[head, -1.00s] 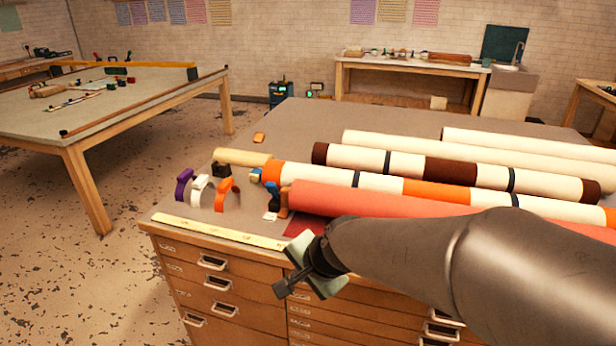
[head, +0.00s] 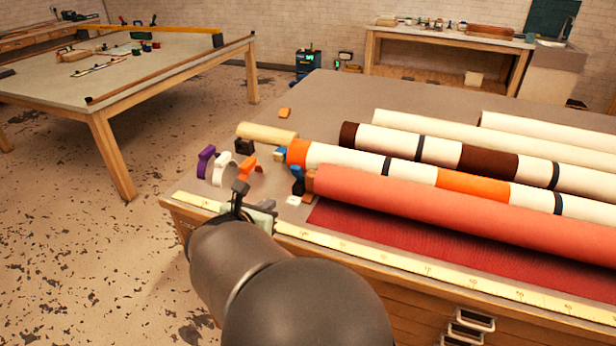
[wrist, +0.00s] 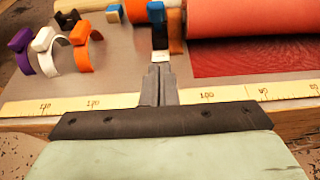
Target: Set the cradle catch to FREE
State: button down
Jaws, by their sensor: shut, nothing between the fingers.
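No part in view is legibly marked FREE. A small blue and black piece (head: 297,178) stands at the near left end of the red roll (head: 440,212), against a brown block (head: 309,184); it may be the cradle catch, but I cannot tell its setting. In the wrist view this piece (wrist: 158,30) is upright just beyond my fingertips, with a small white tag (wrist: 160,57) at its foot. My gripper (head: 240,188) is shut and empty at the table's front edge, left of the piece and apart from it. In the wrist view my gripper (wrist: 160,70) points toward the tag.
Purple (head: 206,160), white (head: 221,167) and orange (head: 246,168) open rings stand left of the rolls. A yellow measuring strip (head: 400,277) runs along the front edge. Striped rolls (head: 450,150) fill the right side.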

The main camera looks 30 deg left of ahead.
dwell(0.3)
jog(key=p, duration=0.4)
send_near(297, 176)
jog(key=w+f, duration=0.2)
jog(key=f, duration=0.1)
jog(key=shift+w+a+f, duration=0.1)
jog(key=shift+a+f, duration=0.05)
jog(key=shift+w+a+r+p, duration=0.1)
jog(key=shift+w+r+p, duration=0.2)
jog(key=shift+w, duration=0.2)
jog(key=shift+w+a+r+p, duration=0.1)
jog(key=shift+w+r+p, duration=0.2)
jog(key=shift+w, duration=0.2)
jog(key=shift+w+a+r, duration=0.1)
jog(key=shift+w, duration=0.4)
